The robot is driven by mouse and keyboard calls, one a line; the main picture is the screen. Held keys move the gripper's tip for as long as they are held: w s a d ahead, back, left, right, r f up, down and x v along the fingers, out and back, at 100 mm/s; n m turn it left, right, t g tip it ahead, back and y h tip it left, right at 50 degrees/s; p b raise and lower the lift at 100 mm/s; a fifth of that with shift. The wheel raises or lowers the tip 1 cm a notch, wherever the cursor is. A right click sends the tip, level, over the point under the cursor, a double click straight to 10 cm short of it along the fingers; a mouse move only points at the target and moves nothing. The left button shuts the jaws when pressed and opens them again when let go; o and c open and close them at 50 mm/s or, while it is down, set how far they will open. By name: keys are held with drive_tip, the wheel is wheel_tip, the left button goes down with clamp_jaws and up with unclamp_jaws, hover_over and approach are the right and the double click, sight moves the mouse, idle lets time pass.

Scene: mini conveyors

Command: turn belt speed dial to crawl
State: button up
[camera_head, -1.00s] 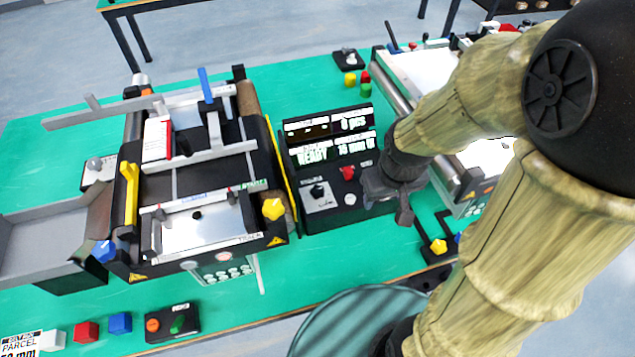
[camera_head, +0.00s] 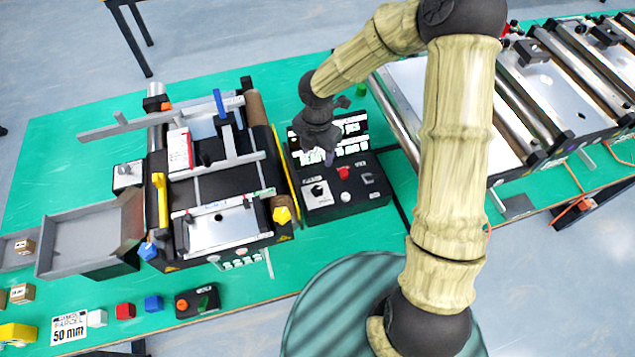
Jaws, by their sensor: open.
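The control box (camera_head: 350,199) is black and stands right of the small conveyor, with lit displays at its back. On its front left, a black dial knob (camera_head: 317,191) sits on a white plate. The plate's markings are too small to read, so I cannot tell its setting. My gripper (camera_head: 320,153) is open and empty, above and behind the dial, in front of the displays and hiding part of them. It looks apart from the knob.
A red mushroom button (camera_head: 343,173) sits right of the dial. The small conveyor (camera_head: 224,182) with a yellow knob (camera_head: 282,214) stands close on the left. A long roller conveyor (camera_head: 509,90) is at the right. Green table in front of the box is clear.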

sight(317, 190)
drive_tip(key=shift+f, duration=0.1)
wheel_tip(317, 190, down, 17)
drive_tip(key=shift+f+p, duration=0.15)
drive_tip(key=shift+p, duration=1)
drive_tip(key=c, duration=1)
